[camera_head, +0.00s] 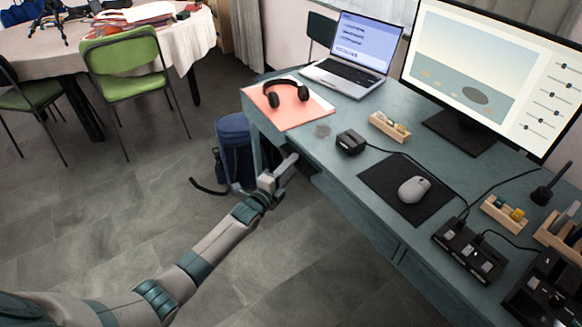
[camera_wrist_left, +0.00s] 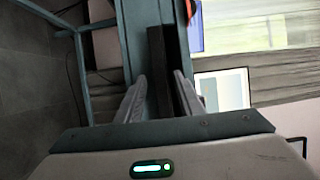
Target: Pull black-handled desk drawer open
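The teal desk (camera_head: 322,146) runs from the centre to the lower right in the head view. My left gripper (camera_head: 288,163) reaches its front side near the left end, just below the desktop. In the left wrist view, a long black bar (camera_wrist_left: 158,60), which looks like the drawer handle, runs along a teal front. The two fingers of my left gripper (camera_wrist_left: 160,85) are apart, one on each side of the bar. I cannot tell whether they touch it. The drawer is mostly hidden by the desktop and gripper in the head view. My right gripper is not in view.
On the desk are headphones (camera_head: 287,92), a laptop (camera_head: 352,52), a monitor (camera_head: 488,75), a black box (camera_head: 351,141) and a mouse (camera_head: 413,188). A blue backpack (camera_head: 233,150) stands on the floor beside my left gripper.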

